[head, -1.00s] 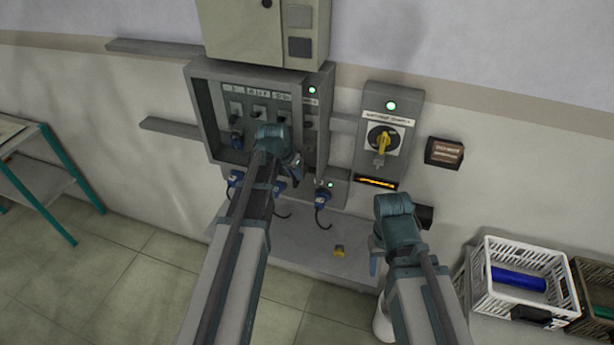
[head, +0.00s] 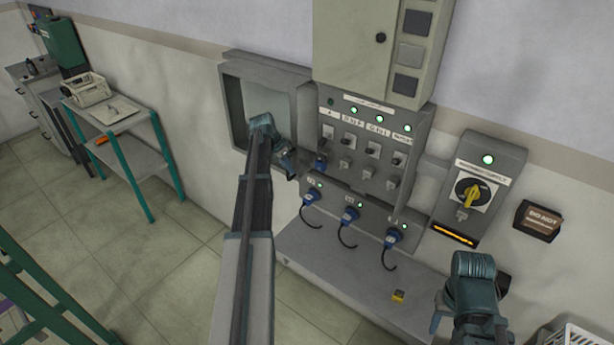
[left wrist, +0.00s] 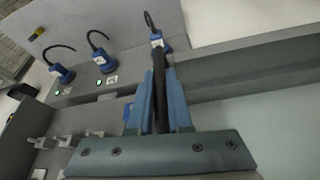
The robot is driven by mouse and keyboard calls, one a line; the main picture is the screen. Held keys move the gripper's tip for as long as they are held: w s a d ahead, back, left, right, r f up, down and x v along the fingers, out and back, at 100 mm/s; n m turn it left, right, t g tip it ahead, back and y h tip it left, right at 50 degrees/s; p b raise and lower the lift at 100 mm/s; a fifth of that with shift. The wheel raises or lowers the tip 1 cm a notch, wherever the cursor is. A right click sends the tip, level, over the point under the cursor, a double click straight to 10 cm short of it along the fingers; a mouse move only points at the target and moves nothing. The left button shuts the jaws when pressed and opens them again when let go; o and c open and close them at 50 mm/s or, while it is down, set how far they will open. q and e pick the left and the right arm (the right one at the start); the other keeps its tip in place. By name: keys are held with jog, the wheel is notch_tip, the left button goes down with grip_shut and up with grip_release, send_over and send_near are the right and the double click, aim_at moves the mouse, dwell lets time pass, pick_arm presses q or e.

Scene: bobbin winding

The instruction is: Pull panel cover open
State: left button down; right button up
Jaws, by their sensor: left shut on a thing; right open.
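The panel cover (head: 303,108), a grey frame with a pale window, stands swung out to the left of the switch panel (head: 372,125). My left gripper (head: 287,168) is at the cover's right-hand, free-looking side. In the left wrist view its fingers (left wrist: 161,92) are shut around a dark bar, which looks like the cover's handle; the cover's grey frame (left wrist: 255,65) runs beside it. The panel's switches, labels and green lamps are uncovered. My right gripper (head: 470,298) is open and empty at the lower right, its fingers partly hidden by its own wrist.
Blue plugs (head: 351,216) with cables hang below the panel over a grey shelf (head: 330,260) holding a small yellow object (head: 398,296). A box with a yellow rotary switch (head: 471,192) is to the right. A green-legged table (head: 120,155) stands left, with clear floor between.

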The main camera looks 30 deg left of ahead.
pick_arm(q)
jog(key=shift+w+a, duration=0.1)
jog(key=shift+a, duration=2.5)
jog(key=c, duration=0.8)
grip_release()
jog(key=shift+c, duration=0.2)
jog(key=p+v, duration=1.2)
jog(key=v, duration=0.1)
jog(key=shift+r+p, duration=0.35)
jog(key=shift+r, duration=0.05)
